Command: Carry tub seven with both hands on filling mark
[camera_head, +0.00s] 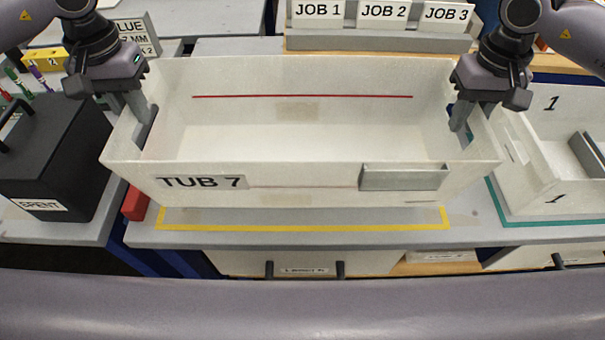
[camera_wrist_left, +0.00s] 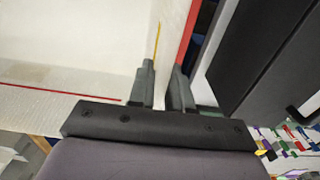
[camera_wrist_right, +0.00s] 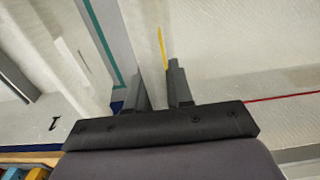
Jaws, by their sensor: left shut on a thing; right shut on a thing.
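Tub seven (camera_head: 275,178) is a long, open white tub labelled "TUB 7", with a thin red line along its inner back wall and no contents visible. It looks level, over a yellow outline (camera_head: 300,226) on the grey bench. The front of the outline shows below the tub; I cannot tell how large any gap under the tub is. My left gripper (camera_head: 143,122) is shut on the left end wall, with fingers on both sides of it in the left wrist view (camera_wrist_left: 163,85). My right gripper (camera_head: 462,120) is shut on the right end wall, also seen in the right wrist view (camera_wrist_right: 160,87).
A black box (camera_head: 50,150) labelled "SPENT" stands close at the left, with a red object (camera_head: 135,203) beside the tub. Another white tub (camera_head: 550,150) marked "1" stands close at the right within a teal outline (camera_head: 530,222). Job-labelled boxes (camera_head: 383,12) stand behind.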

